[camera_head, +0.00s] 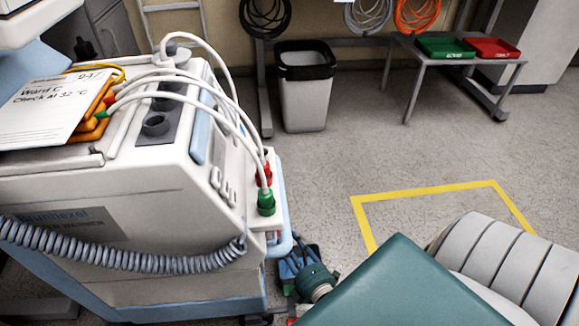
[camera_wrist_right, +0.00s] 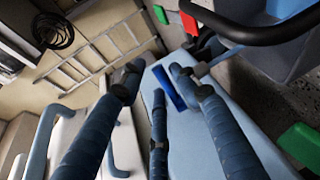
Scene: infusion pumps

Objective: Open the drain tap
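A white and light-blue medical machine (camera_head: 150,190) stands at the left in the head view. A red connector (camera_head: 264,174) and a green connector (camera_head: 266,203) with white hoses are on its right end. I cannot clearly make out the drain tap. A small blue bar (camera_wrist_right: 169,88) shows beyond my fingers on a light-blue surface in the right wrist view. My left gripper is not in view.
A grey bin (camera_head: 304,95) stands behind. A low table (camera_head: 450,62) at the back right carries a green tray (camera_head: 445,47) and a red tray (camera_head: 492,48). A coiled grey cable (camera_head: 120,258) hangs along the machine's front.

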